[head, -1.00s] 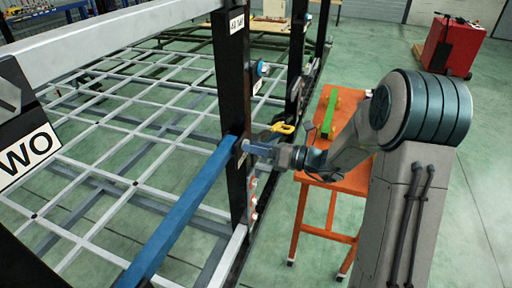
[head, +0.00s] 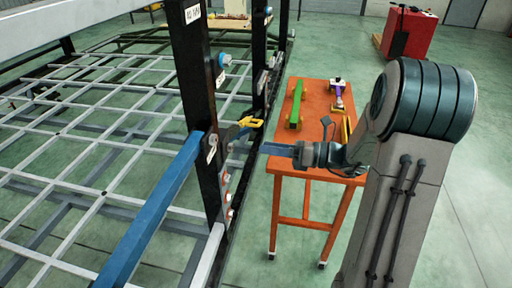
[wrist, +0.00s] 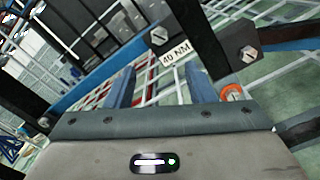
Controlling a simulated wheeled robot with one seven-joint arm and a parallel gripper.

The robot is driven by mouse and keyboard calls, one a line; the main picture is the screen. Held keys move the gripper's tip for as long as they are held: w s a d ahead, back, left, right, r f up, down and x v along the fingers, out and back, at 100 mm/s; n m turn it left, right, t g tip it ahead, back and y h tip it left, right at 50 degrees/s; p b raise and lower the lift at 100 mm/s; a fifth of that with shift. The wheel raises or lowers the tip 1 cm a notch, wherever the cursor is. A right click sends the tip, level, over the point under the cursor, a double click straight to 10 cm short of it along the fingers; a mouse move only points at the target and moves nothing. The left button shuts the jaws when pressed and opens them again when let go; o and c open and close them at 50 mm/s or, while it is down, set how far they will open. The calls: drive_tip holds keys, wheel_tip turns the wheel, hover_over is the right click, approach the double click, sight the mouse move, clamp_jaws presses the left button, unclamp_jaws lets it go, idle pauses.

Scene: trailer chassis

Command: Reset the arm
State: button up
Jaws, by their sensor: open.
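My gripper (head: 264,148) is in the middle of the head view, just right of the black post (head: 195,75), and points left toward it. Its two blue fingers stand apart with nothing between them in the wrist view (wrist: 161,88). A gap shows between the fingertips and the post. A blue bar (head: 155,210) meets the post at a bolted joint. A yellow-and-dark tool or clamp (head: 250,122) sits at the post, close behind the fingers. A "40 NM" label (wrist: 174,59) and a bolt (wrist: 159,36) show ahead in the wrist view.
An orange table (head: 313,95) stands behind and below my arm. It holds a green bar (head: 296,104) and a purple-and-white tool (head: 338,97). A red cabinet (head: 409,33) is far off at the right. The white grid frame (head: 80,150) fills the left. Open floor lies right.

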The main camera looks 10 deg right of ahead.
drive_tip(key=shift+s+d, duration=0.15)
drive_tip(key=shift+d, duration=0.1)
idle(0.3)
drive_tip(key=s+a+f+n+g+h, duration=0.1)
drive_tip(key=s+a+n+g+h, duration=0.25)
drive_tip(key=s+n, duration=0.3)
drive_tip(key=s+a+f+n+g+h, duration=0.1)
drive_tip(key=s+a+n+g+h, duration=0.25)
drive_tip(key=s+n, duration=0.3)
drive_tip(key=s+d+r+n+t+h, duration=0.1)
drive_tip(key=s+d+n+t+h, duration=0.2)
drive_tip(key=s+d+n+h, duration=0.4)
drive_tip(key=d+n+h, duration=0.2)
drive_tip(key=n+h, duration=0.1)
drive_tip(key=n, duration=0.5)
drive_tip(key=shift+s+t, duration=0.3)
drive_tip(key=shift+t, duration=0.1)
